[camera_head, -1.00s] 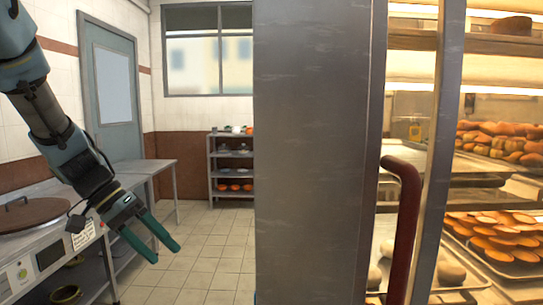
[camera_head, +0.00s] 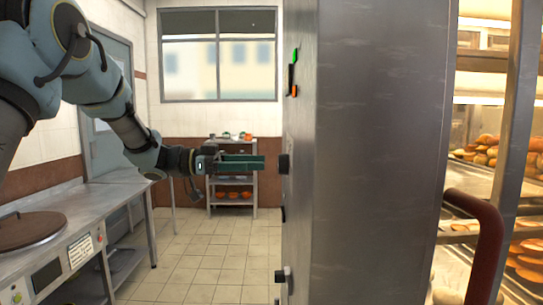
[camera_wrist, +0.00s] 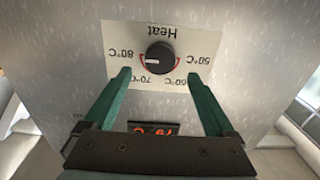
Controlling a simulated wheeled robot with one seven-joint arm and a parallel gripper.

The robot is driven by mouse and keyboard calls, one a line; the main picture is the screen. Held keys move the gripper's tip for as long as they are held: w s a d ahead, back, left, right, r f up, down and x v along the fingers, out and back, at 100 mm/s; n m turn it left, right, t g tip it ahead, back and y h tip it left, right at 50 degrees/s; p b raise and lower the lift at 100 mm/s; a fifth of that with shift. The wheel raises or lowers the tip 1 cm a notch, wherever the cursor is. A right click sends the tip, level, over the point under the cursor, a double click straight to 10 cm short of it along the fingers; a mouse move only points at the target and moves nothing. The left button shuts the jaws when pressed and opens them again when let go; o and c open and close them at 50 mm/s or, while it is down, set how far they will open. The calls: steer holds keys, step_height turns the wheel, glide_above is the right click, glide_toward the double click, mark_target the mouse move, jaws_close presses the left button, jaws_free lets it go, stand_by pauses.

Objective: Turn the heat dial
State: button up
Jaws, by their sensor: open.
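The heat dial (camera_wrist: 160,56) is a round black knob with a white mark, on a white label reading "Heat" with temperatures from 50 to 80 °C. The label appears upside down in the wrist view, and the mark points left, near 80 °C. In the head view a dark knob (camera_head: 283,164) sticks out from the cabinet's left-hand face. My gripper (camera_head: 264,163) has green fingers and points at that knob, a little short of it. In the wrist view my gripper (camera_wrist: 160,75) is open, with its fingertips either side of the dial and apart from it.
A red digital display (camera_wrist: 153,129) is partly hidden behind my gripper. The tall metal cabinet (camera_head: 375,150) has a dark red handle (camera_head: 487,250) and bread trays on the right. A counter (camera_head: 75,225) stands left. The tiled floor (camera_head: 220,240) between is clear.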

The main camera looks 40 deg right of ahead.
mark_target(283, 165)
steer(key=shift+p+x, duration=0.7)
steer(key=shift+x, duration=1.55)
steer(key=c, duration=1.4)
